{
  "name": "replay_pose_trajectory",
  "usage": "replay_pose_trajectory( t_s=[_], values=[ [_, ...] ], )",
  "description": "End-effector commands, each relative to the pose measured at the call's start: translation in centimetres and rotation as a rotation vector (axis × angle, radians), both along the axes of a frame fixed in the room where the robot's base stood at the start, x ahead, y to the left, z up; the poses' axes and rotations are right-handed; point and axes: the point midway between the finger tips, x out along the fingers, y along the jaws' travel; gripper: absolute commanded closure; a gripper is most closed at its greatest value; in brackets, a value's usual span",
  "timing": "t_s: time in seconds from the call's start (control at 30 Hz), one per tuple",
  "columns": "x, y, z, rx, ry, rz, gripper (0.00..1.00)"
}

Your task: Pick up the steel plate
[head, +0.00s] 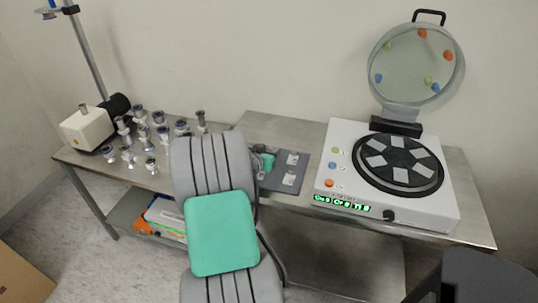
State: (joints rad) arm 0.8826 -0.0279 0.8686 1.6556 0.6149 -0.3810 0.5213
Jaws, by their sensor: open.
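I cannot tell which one is the steel plate. My grey ribbed arm with a green panel stands in front and hides the board's left part. My gripper (267,162) shows only partly, as a small green and dark shape at the board's left side. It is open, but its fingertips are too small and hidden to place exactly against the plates.
A white vacuum machine (350,205) stands at the right, its round lid (417,65) raised over a black disc (400,184) bearing several grey plates. Metal fittings (150,145) and a white pump (85,130) crowd the bench's left. A pole rises behind them.

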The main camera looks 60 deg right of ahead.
Motion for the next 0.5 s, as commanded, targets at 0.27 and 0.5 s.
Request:
replay_pose_trajectory(
  t_s=[0.27, 0.5],
  values=[
    [0.12, -0.84, -0.35, 0.0, -0.002, 0.001, 0.58],
    [0.13, -0.82, -0.33, 0.0, -0.001, 0.002, 0.76]
  ],
)
